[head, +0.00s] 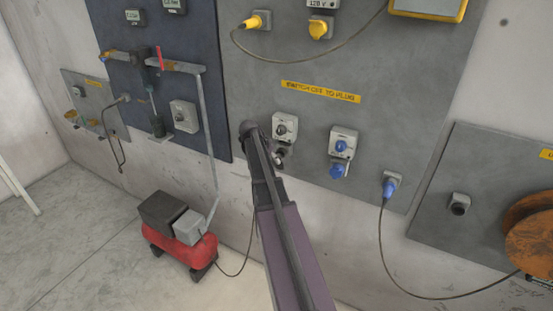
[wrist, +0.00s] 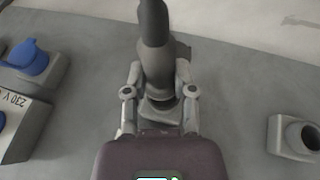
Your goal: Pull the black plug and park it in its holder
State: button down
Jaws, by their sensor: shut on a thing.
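In the wrist view my gripper (wrist: 160,96) is shut on the black plug (wrist: 155,62), with one finger on each side of it. The plug's thick dark tail points up in that view. The grey panel lies behind it; I cannot tell whether the plug is seated in its socket or apart from it. A grey box with a round dark opening (wrist: 296,137), possibly the holder, is at the right of the wrist view and looks empty. In the head view my arm hides most of the gripper, beside the grey switch box (head: 285,127).
A blue socket (head: 338,170) and a blue plug with a cable (head: 390,187) are on the panel to the right. A yellow plug (head: 257,20) and its hanging cable are above. A red machine (head: 180,243) stands on the floor at left. An orange reel (head: 532,232) is far right.

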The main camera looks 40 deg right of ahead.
jog(key=shift+s+a, duration=0.2)
jog(key=shift+a, duration=0.35)
jog(key=shift+s+a, duration=0.2)
jog(key=shift+a, duration=0.3)
dwell(0.4)
jog(key=shift+s+a, duration=0.3)
jog(key=shift+a, duration=0.35)
jog(key=shift+s+a, duration=0.3)
jog(key=shift+a, duration=0.35)
jog(key=w+a, duration=0.3)
jog(key=w, duration=0.6)
jog(key=w+a, duration=0.3)
jog(key=w, duration=0.7)
jog(key=shift+w+a, duration=0.2)
jog(key=shift+a, duration=0.05)
jog(key=shift+r, duration=0.1)
jog(key=shift+d, duration=0.2)
jog(key=shift+w+d, duration=0.3)
jog(key=shift+d, duration=0.4)
jog(key=shift+w+d, duration=0.3)
jog(key=shift+d, duration=0.35)
jog(key=shift+w+d, duration=0.3)
jog(key=shift+d, duration=0.4)
jog(key=shift+w+d, duration=0.15)
jog(key=shift+d, duration=0.1)
dwell(0.5)
